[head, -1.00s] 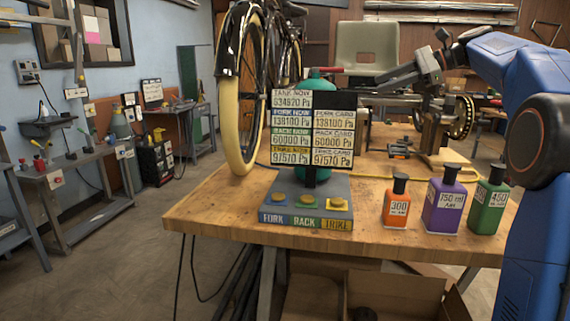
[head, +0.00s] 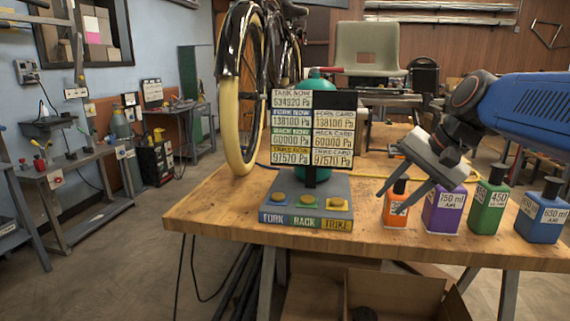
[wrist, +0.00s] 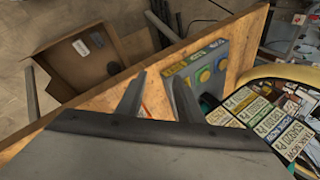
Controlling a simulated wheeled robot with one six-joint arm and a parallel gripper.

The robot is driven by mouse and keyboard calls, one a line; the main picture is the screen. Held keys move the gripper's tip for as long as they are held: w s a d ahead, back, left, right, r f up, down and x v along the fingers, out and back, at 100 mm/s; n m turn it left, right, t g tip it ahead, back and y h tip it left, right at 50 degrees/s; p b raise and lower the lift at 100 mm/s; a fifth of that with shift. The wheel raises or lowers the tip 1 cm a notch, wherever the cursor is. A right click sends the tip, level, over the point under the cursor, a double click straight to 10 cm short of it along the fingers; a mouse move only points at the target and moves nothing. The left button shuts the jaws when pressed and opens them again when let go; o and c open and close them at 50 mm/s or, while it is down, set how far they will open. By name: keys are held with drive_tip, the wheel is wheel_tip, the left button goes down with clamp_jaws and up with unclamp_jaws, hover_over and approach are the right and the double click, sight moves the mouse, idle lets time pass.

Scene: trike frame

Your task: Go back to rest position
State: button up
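My blue arm reaches in from the right in the head view. My gripper (head: 399,192) hangs over the front of the wooden workbench (head: 225,212), tilted down to the left. Its two fingers stand apart with nothing seen between them. In the head view the fingers overlap the orange bottle (head: 396,213); whether they touch it I cannot tell. In the wrist view the open fingers (wrist: 155,95) point towards the bench edge and the button box (wrist: 198,75).
A purple bottle (head: 443,209), a green bottle (head: 489,203) and a blue bottle (head: 541,216) stand right of the orange one. The button box (head: 308,207) with its pressure sign (head: 312,130) stands left. A bicycle wheel (head: 238,120) is behind. An open cardboard box (head: 395,292) lies below.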

drive_tip(key=s+d+f+n+h, duration=0.2)
drive_tip(key=s+f+n, duration=0.2)
drive_tip(key=s+f, duration=0.5)
drive_tip(key=s+d+f+n+h, duration=0.2)
drive_tip(key=s+f+n, duration=0.1)
drive_tip(key=s+f, duration=0.6)
drive_tip(key=shift+s+d+f+n, duration=0.25)
drive_tip(key=shift+s+f+n, duration=0.15)
drive_tip(key=shift+f, duration=0.3)
